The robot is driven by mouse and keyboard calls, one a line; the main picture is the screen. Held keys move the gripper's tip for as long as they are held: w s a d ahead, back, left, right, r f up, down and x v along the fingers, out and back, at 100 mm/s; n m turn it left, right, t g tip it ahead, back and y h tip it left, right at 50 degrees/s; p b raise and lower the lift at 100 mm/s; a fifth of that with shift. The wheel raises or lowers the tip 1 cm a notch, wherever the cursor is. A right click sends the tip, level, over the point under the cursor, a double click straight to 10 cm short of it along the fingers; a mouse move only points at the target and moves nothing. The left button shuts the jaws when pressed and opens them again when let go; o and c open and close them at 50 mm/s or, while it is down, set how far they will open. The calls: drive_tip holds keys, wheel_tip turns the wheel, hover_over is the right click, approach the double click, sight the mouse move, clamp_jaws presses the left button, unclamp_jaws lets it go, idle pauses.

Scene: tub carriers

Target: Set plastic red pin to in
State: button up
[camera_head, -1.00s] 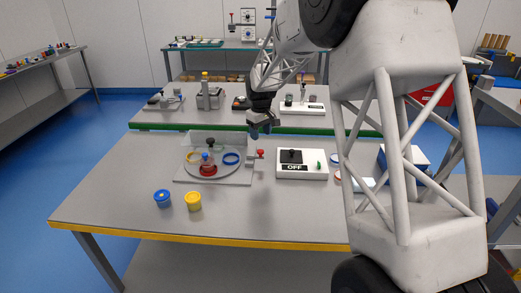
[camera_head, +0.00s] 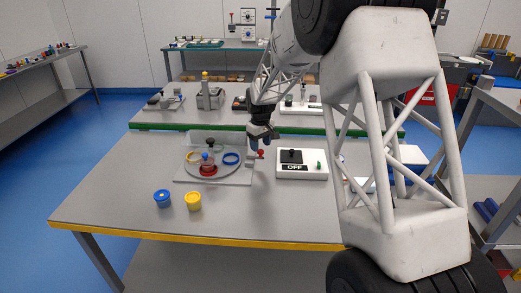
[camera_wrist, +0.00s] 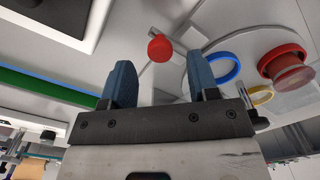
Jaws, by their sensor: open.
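The red pin (camera_head: 261,153) sticks out at the right edge of a grey base plate (camera_head: 240,180) that carries a round turntable. In the wrist view its round red head (camera_wrist: 160,47) shows between and beyond the two blue fingertips, apart from both. My gripper (camera_head: 262,140) is open and empty, just above the pin in the head view. The wrist view shows the gripper's fingers (camera_wrist: 160,75) spread either side of the pin's line. How far the pin sits in its hole cannot be told.
The turntable holds a yellow ring, a blue ring (camera_head: 231,158) and a red tub (camera_head: 208,169). A blue tub (camera_head: 162,198) and a yellow tub (camera_head: 193,201) stand in front. A white switch box (camera_head: 302,164) marked OFF stands right of the pin.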

drive_tip(key=shift+f, duration=1.35)
drive_tip(key=shift+c, duration=0.3)
clamp_jaws()
